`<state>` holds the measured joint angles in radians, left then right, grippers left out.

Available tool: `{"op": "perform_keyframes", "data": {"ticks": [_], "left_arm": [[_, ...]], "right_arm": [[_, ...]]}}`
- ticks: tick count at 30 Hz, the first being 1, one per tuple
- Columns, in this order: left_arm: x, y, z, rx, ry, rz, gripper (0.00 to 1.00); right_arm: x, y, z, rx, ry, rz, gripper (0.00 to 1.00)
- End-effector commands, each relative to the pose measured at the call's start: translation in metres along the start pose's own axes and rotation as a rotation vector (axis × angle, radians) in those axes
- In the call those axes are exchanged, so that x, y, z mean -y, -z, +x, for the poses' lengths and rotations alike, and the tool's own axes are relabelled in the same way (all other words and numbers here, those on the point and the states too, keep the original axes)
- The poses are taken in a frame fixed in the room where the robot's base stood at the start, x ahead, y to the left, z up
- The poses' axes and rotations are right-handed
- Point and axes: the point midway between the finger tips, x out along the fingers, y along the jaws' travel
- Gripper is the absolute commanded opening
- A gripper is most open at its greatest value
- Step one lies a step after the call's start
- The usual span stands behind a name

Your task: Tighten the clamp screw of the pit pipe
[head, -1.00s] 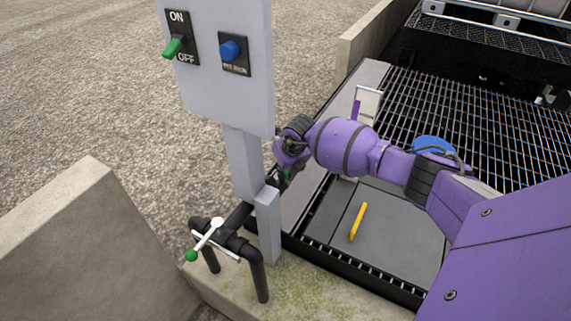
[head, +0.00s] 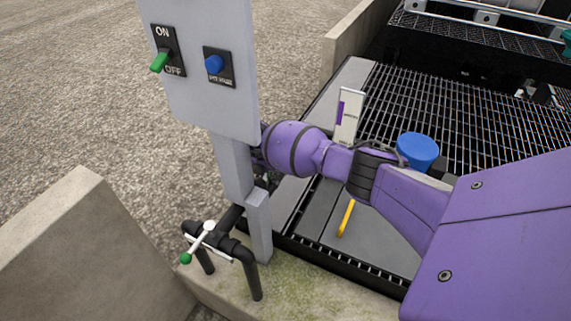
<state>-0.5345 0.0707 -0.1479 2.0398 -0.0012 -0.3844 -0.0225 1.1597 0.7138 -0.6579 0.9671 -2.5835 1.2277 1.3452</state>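A black pipe (head: 252,270) bends up from the concrete ledge at the lower left and runs back behind the grey post. On it sits a clamp with a white bar handle (head: 203,236) that ends in a green knob (head: 185,258); the handle lies slanted across the pipe. I cannot tell how tight its screw is. My purple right arm reaches in from the right, and its wrist passes behind the post. My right gripper is mostly hidden there, apart from the clamp handle, and its fingers cannot be made out. My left gripper is not in view.
The grey post carries a panel (head: 212,105) with a green ON/OFF lever (head: 160,61) and a blue button (head: 214,64). Concrete walls (head: 75,255) stand left and behind. A yellow stick (head: 346,218) lies on grey plates; a blue round object (head: 418,150) is by the grating (head: 480,125).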

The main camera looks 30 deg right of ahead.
Motion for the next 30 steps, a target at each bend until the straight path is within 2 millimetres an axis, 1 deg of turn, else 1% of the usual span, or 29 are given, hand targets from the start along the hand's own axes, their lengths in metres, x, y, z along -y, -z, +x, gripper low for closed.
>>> {"op": "perform_keyframes", "data": {"ticks": [9,23,24,27,30], "left_arm": [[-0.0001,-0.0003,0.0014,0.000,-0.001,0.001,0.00],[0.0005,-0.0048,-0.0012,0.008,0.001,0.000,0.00],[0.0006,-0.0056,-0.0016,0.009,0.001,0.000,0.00],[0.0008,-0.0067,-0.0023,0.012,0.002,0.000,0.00],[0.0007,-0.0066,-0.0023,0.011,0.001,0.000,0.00]], "right_arm": [[-0.0010,0.0010,0.0002,-0.002,0.034,0.081,0.00],[-0.0009,0.0010,0.0001,-0.003,0.039,0.089,0.00],[-0.0009,0.0010,0.0001,-0.003,0.039,0.089,0.17],[-0.0009,0.0009,0.0001,-0.002,0.038,0.089,0.30],[-0.0012,0.0005,-0.0002,-0.002,0.038,0.089,0.30]]}}
